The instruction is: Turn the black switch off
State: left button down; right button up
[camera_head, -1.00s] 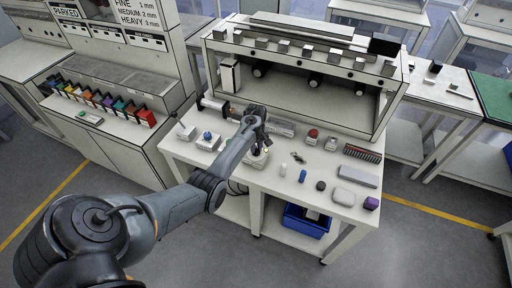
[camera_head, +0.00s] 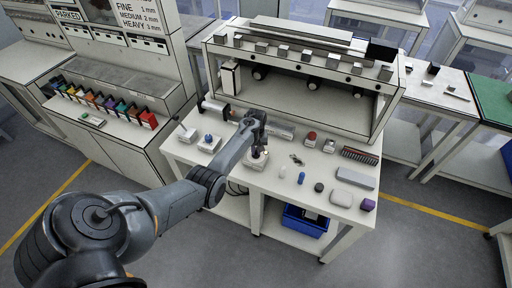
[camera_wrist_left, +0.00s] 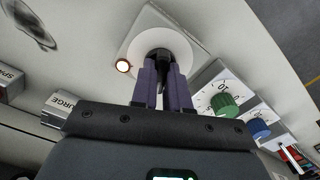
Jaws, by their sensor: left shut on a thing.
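The black switch (camera_wrist_left: 162,54) is a black knob on a round white disc, on a pale square box (camera_wrist_left: 142,24) with a lit lamp (camera_wrist_left: 123,66) beside the disc. My left gripper (camera_wrist_left: 165,70) is shut on the knob, with a purple-grey finger on each side. The fingers hide part of the knob, so its exact angle is hard to read. In the head view my left gripper (camera_head: 260,150) is over the switch box (camera_head: 256,164) near the bench's front edge. My right gripper is not in view.
A green knob (camera_wrist_left: 223,103) and a blue knob (camera_wrist_left: 258,129) stand on pale boxes close beside the switch. A block marked SURGE (camera_wrist_left: 62,104) is on the other side. Several small items lie on the bench right of my arm, including a blue one (camera_head: 301,177).

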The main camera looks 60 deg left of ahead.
pick_arm(q)
jog(key=shift+r+m+p, duration=0.1)
jog(key=shift+m+p, duration=0.45)
jog(key=shift+m, duration=0.65)
jog(key=shift+m+p, duration=0.4)
jog(key=shift+m, duration=0.8)
jog(key=c, duration=1.1)
grip_release()
